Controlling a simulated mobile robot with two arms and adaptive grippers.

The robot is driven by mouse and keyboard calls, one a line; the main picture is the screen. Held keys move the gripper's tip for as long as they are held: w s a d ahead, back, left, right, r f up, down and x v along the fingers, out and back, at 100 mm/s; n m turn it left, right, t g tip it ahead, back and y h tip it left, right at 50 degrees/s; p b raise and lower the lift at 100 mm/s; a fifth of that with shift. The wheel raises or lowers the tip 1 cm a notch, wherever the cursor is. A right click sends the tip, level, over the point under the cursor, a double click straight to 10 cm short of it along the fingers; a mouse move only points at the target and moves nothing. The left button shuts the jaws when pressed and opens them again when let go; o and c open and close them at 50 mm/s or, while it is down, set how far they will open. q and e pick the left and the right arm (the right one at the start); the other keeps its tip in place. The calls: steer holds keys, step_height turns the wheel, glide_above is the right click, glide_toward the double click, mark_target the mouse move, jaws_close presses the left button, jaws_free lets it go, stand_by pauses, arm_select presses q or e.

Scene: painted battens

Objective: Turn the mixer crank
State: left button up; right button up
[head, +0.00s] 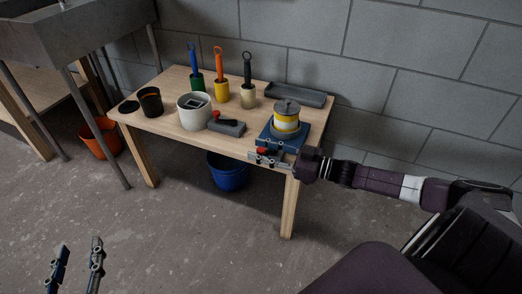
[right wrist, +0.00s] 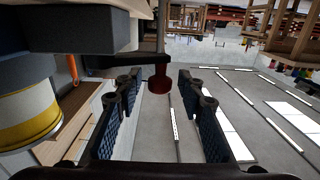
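The mixer (head: 277,137) stands at the table's front right corner, a blue base with a yellow and white can (head: 286,122) under a grey lid. The can also fills the left of the right wrist view (right wrist: 28,118). The crank's red knob (head: 262,151) shows at the mixer's front. In the right wrist view the red knob (right wrist: 158,85) hangs from a dark crank arm (right wrist: 122,66). My right gripper (right wrist: 158,78) is open, with the knob between its fingertips and a gap on both sides. My left gripper (head: 78,255) is open and empty, low over the floor.
On the table (head: 165,128) stand a white bucket (head: 193,113), a black pot (head: 151,102), several brushes in coloured cups, a grey block with a red knob (head: 228,127) and a dark tray (head: 296,94). A blue bucket (head: 228,173) is underneath. The front floor is clear.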

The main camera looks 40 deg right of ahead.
steer(key=v, duration=1.2)
stand_by(0.4)
